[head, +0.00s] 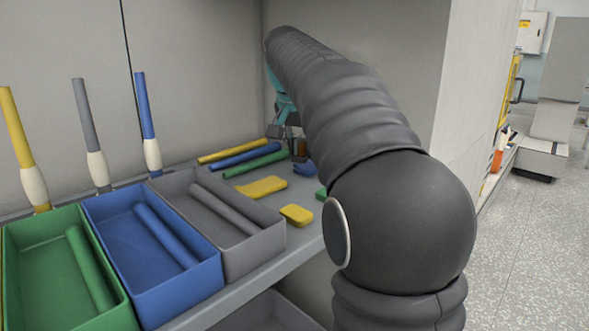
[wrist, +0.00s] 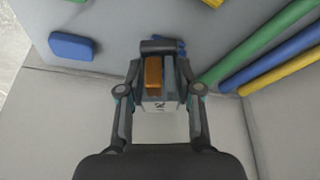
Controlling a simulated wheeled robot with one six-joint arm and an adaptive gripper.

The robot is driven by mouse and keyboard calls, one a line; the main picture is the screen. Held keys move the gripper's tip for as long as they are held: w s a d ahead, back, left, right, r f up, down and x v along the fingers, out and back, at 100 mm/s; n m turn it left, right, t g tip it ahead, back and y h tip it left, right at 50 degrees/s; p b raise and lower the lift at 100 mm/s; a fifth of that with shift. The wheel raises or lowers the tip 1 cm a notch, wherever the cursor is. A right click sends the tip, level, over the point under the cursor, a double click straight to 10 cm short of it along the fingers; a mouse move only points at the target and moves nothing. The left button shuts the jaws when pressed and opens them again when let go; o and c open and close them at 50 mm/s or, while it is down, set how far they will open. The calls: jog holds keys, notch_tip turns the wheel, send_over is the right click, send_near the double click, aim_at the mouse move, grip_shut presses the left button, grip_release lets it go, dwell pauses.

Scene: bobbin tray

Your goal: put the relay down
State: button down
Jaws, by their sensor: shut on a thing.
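The relay (wrist: 154,76) is a small block with an orange-brown part and a grey part, and pale marked faces below. It sits between the fingers of my gripper (wrist: 160,86) in the wrist view. My gripper is shut on it. In the head view my gripper (head: 287,131) is at the back of the shelf near the corner, largely hidden behind my arm. Only a bit of the relay's brown side (head: 299,147) shows there. I cannot tell whether the relay touches the shelf.
Yellow, blue and green rods (head: 252,161) lie beside my gripper. Yellow pieces (head: 262,187) and a blue piece (head: 304,168) lie nearer. Green (head: 62,215), blue (head: 135,196) and grey (head: 262,240) bins line the front. Walls close the back and right. Some shelf between is bare.

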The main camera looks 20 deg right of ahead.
aim_at(295, 180)
jog(key=shift+w+a+f, duration=0.45)
jog(key=shift+a, duration=0.15)
jog(key=shift+f+b, duration=0.55)
jog(key=shift+f, duration=1.45)
jog(key=shift+f, duration=0.15)
jog(key=c, duration=0.8)
grip_release()
jog(key=p+v, duration=0.2)
jog(key=v, duration=1)
